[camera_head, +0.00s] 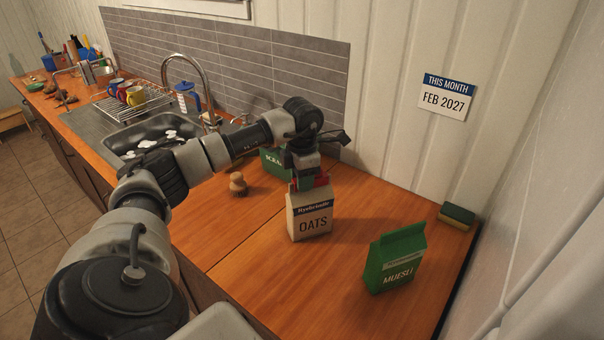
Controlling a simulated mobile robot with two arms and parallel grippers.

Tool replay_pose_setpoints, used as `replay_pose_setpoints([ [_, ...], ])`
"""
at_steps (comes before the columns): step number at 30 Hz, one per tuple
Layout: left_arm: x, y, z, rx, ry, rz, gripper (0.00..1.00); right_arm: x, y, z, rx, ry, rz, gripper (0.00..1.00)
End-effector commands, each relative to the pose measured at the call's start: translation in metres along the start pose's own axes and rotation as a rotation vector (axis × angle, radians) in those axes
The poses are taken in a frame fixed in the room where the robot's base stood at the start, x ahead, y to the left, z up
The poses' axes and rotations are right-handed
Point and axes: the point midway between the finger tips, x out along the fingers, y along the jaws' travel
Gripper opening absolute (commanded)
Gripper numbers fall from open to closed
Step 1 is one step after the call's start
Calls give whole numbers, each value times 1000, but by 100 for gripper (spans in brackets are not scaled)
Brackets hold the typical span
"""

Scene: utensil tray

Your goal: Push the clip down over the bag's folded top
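A cream bag marked OATS (311,222), with a dark band near its top, stands upright on the wooden counter. My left gripper (308,174) points down right above the bag's top. It appears shut on a red clip (322,180), which shows below and beside the fingers at the bag's top edge. The fingers cover much of the clip and the fold, so I cannot tell how far the clip sits over it. My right gripper is not in view.
A green MUESLI bag (395,260) stands to the right, and another green bag (272,161) is partly hidden behind my arm. A wooden brush (238,184) stands left of the oats. A sponge (457,215) lies by the wall. The sink (150,137) is at left.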

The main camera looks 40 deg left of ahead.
Motion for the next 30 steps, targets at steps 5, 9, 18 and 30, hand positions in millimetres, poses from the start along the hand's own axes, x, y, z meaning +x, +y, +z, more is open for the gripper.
replay_pose_setpoints([
  [5,-1,0,0,0,0,0,54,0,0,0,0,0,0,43],
  [9,-1,0,0,0,0,0,54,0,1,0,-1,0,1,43],
  [18,-23,0,1,0,-6,2,54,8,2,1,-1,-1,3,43],
  [30,-97,0,1,1,-3,1,54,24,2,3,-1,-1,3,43],
])
